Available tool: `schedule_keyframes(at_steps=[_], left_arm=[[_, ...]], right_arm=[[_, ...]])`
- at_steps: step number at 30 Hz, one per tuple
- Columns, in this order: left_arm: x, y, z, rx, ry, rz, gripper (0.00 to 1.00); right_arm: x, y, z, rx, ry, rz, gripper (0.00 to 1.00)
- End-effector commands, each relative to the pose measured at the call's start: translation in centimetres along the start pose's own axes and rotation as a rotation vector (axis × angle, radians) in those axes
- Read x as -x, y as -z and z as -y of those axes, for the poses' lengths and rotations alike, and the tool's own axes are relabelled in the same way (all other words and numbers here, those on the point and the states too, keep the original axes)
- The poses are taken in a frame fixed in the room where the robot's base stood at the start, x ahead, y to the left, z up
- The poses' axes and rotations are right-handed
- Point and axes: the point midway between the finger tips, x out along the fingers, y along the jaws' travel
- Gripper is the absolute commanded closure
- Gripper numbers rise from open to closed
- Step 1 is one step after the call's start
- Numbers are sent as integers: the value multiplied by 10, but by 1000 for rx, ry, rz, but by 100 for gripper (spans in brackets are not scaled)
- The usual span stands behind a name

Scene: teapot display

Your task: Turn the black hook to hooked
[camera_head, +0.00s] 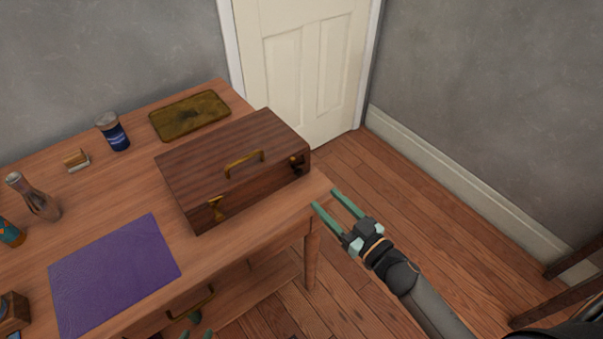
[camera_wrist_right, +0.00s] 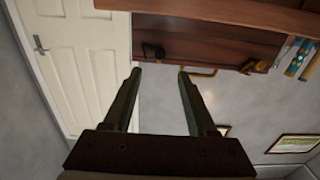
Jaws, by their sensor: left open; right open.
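A dark brown wooden box (camera_head: 235,160) sits on the table, with a small black hook (camera_head: 296,163) on its right end. The box (camera_wrist_right: 210,40) and the black hook (camera_wrist_right: 152,50) also show in the right wrist view, the hook just beyond the fingertips. I cannot tell exactly how the hook is turned. My right gripper (camera_head: 324,198) is open and empty, off the table's right corner, below and right of the hook and apart from it. My left gripper (camera_head: 195,335) shows only its fingertips at the bottom edge, apart from the box.
The box has a brass handle (camera_head: 244,162) on top and a brass latch (camera_head: 217,209). A purple mat (camera_head: 115,275), a blue can (camera_head: 113,132), a glass bottle (camera_head: 38,199) and a brass tray (camera_head: 190,116) lie or stand on the wooden table (camera_head: 262,232).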

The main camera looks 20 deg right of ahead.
Motion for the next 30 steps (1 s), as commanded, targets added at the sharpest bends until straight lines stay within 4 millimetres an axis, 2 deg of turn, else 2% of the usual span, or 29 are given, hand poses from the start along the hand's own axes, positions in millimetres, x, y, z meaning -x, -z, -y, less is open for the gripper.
schedule_keyframes(at_steps=[1, 9, 15, 21, 29, 30], left_arm=[[0, -2, 0, 1, 0, 3, 50], [0, -6, -1, 2, -1, 8, 50], [-2, -7, -1, 2, -2, 10, 50], [-3, -5, -1, 0, -2, 6, 50], [-4, 1, -1, -1, -3, -5, 50], [-4, 1, -1, -2, -3, -6, 50]], right_arm=[[-11, 1, 0, 1, 1, -4, 42], [-62, 0, 0, 0, -1, -3, 42], [-89, 0, 0, 1, 0, -1, 42], [-100, 0, 0, -1, 0, 0, 42], [-100, 0, 0, 0, 0, 0, 42], [-100, 0, 0, 0, 0, 0, 46]])
